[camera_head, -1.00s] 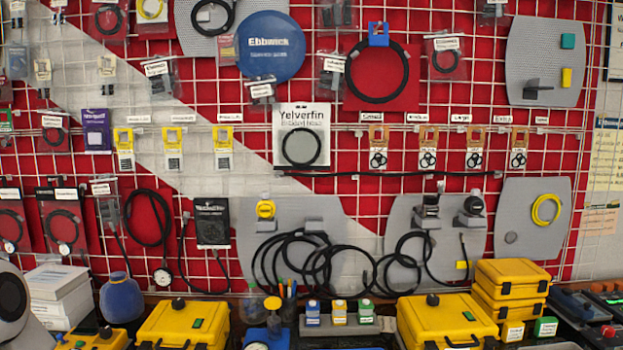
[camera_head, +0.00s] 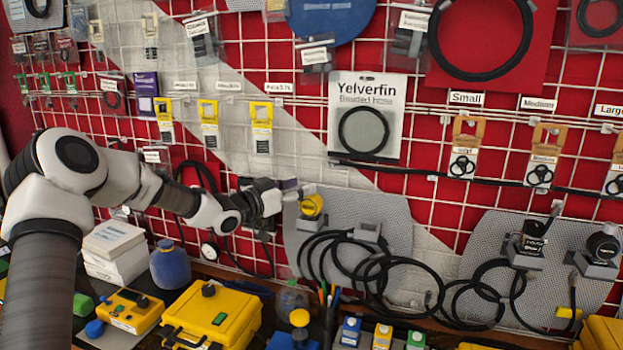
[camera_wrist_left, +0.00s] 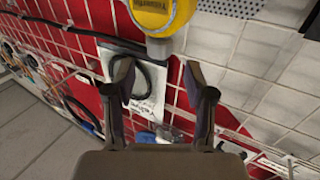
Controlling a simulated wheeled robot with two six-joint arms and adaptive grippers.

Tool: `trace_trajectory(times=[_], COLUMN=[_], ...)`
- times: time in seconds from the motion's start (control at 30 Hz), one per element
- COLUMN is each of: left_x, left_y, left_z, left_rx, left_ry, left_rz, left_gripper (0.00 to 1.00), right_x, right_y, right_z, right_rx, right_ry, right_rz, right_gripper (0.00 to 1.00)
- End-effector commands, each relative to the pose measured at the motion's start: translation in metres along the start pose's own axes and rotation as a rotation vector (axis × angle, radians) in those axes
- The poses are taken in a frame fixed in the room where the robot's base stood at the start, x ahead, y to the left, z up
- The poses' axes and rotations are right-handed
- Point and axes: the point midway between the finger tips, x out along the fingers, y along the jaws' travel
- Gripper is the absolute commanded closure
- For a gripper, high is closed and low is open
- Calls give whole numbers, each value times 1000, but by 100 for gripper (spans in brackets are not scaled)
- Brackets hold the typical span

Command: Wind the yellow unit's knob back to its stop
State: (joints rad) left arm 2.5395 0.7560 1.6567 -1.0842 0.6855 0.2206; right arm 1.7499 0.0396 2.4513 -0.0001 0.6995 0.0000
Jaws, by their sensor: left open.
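The yellow unit (camera_head: 312,206) is a small round yellow body mounted on the grey wall panel. In the left wrist view it shows large at the top edge (camera_wrist_left: 162,14), cut off by the frame, with dark lettering. My right gripper is not in view.
Black hoses (camera_head: 345,262) hang in loops below the unit. A Yelverfin packet (camera_head: 370,100) hangs above right. Two dark units (camera_head: 603,246) sit on the right panel. A yellow case (camera_head: 240,312) and a blue bottle (camera_head: 170,268) stand on the bench below.

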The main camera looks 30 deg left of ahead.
Motion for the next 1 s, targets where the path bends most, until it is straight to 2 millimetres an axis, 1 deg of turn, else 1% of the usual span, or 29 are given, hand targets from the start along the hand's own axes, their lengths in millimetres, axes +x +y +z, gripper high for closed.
trace_trajectory(times=[0.03,0.1,0.2,0.43,0.47,0.5,0.57,0.6,1.0], left_x=[10,19,27,28,28,28,28,28,27], left_y=[1,0,1,1,1,1,1,1,1], left_z=[-2,-1,0,1,1,1,2,2,3], left_rx=[4,3,0,-2,-2,-2,-2,-2,-2], left_ry=[-6,-6,-3,-1,-1,-2,-2,-2,-4], left_rz=[1,0,1,0,0,0,0,0,-2], left_gripper=[46,46,46,46,56,71,92,100,100], right_x=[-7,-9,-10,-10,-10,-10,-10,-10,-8], right_y=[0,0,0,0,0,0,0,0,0], right_z=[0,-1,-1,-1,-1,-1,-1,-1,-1], right_rx=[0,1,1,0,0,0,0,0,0], right_ry=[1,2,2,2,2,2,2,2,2], right_rz=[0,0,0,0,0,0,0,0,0], right_gripper=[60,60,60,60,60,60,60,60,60])
